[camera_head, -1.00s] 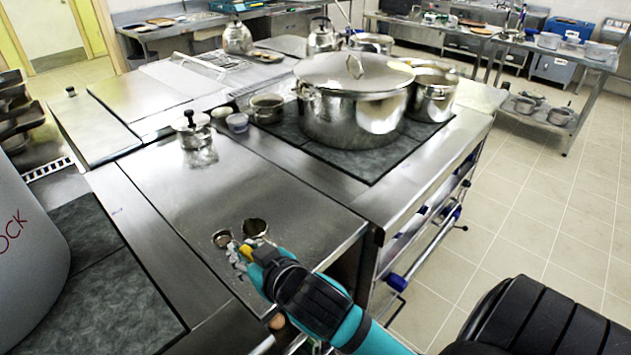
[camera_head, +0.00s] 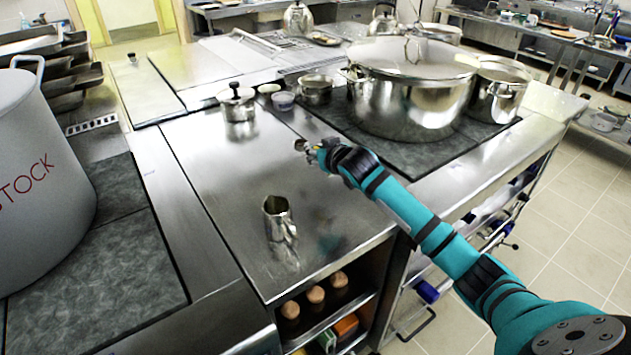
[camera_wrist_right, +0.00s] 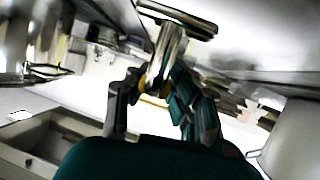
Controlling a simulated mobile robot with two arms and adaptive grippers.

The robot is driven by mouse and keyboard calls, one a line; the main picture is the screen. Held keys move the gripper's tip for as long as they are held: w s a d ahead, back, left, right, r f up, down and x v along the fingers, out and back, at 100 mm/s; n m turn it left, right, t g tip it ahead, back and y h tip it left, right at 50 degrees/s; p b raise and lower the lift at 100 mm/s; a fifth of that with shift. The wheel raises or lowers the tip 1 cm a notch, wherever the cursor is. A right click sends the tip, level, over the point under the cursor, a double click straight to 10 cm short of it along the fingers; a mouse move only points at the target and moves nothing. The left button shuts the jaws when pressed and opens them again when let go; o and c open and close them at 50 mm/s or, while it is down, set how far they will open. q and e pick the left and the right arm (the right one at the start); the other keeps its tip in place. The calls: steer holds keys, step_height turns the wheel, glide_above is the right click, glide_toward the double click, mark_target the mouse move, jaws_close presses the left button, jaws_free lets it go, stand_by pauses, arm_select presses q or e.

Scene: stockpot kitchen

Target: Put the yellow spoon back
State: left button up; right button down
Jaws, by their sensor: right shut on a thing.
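My right gripper (camera_head: 316,151) is above the steel counter (camera_head: 190,165), to the left of the big pot. It is shut on a small metal spoon (camera_head: 300,145), whose round end sticks out to the left of the fingers. In the right wrist view the gripper (camera_wrist_right: 158,105) is closed on the spoon's silver shaft (camera_wrist_right: 167,50). A bit of yellow (camera_wrist_right: 150,98) shows between the fingers, and a wide dark-rimmed end is at the top. The fingers hide most of the yellow part. My left gripper is not in view.
A metal pitcher (camera_head: 277,218) stands near the counter's front. A large lidded pot (camera_head: 410,95), a smaller pot (camera_head: 500,90), a saucepan (camera_head: 315,90) and a lidded canister (camera_head: 238,105) stand behind. A stockpot (camera_head: 40,170) is at left. A shelf (camera_head: 325,325) holds several items below.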

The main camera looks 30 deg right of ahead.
mark_target(317, 186)
steer(key=shift+f, duration=4)
steer(key=shift+a+f, duration=0.1)
steer(key=c, duration=1.2)
jaws_free()
steer(key=shift+c, duration=0.2)
steer(key=shift+s, duration=0.15)
steer(key=v, duration=1.2)
